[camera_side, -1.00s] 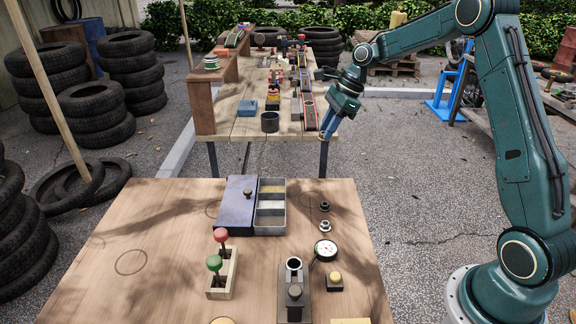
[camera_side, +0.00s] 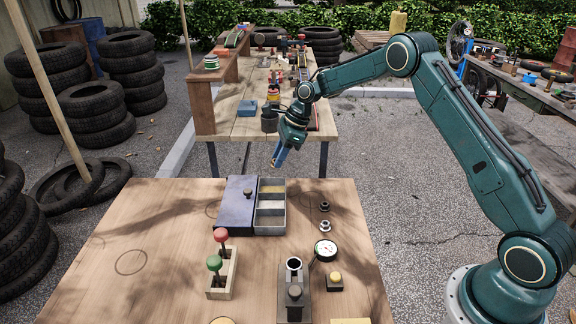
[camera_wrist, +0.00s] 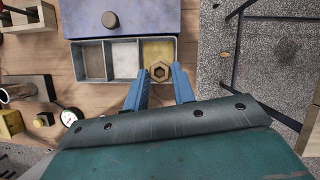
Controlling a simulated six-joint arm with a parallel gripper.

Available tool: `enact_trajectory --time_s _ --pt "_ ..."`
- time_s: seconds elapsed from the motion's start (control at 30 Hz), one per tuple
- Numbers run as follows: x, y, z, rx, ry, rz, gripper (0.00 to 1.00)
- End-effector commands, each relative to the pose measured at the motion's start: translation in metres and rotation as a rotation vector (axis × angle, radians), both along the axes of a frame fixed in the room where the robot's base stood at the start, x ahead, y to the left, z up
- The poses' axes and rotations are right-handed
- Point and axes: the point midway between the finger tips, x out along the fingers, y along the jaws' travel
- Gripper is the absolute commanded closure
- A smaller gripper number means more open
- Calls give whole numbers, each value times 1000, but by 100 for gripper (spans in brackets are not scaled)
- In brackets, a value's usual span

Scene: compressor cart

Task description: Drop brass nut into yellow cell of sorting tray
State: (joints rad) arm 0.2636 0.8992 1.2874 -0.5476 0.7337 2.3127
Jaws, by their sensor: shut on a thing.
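The brass nut (camera_wrist: 159,72), a hexagon with a round hole, sits between my fingertips in the wrist view. My gripper (camera_wrist: 160,77) is shut on it; it also shows in the side view (camera_side: 277,163), pointing down, above and beyond the tray's far end. The nut cannot be made out in the side view. The sorting tray (camera_side: 284,222) is grey with a row of cells. Its yellow cell (camera_wrist: 158,49) is the right one in the wrist view and the far one in the side view (camera_side: 272,185). In the wrist view the nut overlaps that cell's lower edge.
A dark blue lid or box with a knob (camera_side: 238,206) lies along the tray's left side. A gauge (camera_side: 325,250) and a rack with red and green knobs (camera_side: 222,275) stand nearer. The table's left is clear.

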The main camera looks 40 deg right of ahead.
Motion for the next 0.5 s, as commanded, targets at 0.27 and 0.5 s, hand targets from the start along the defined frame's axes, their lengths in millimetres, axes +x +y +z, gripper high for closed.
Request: enact_trajectory --time_s 0.27,0.5 --pt "0 0 -7 1 1 -1 97" --pt "-1 0 -25 1 2 1 97"
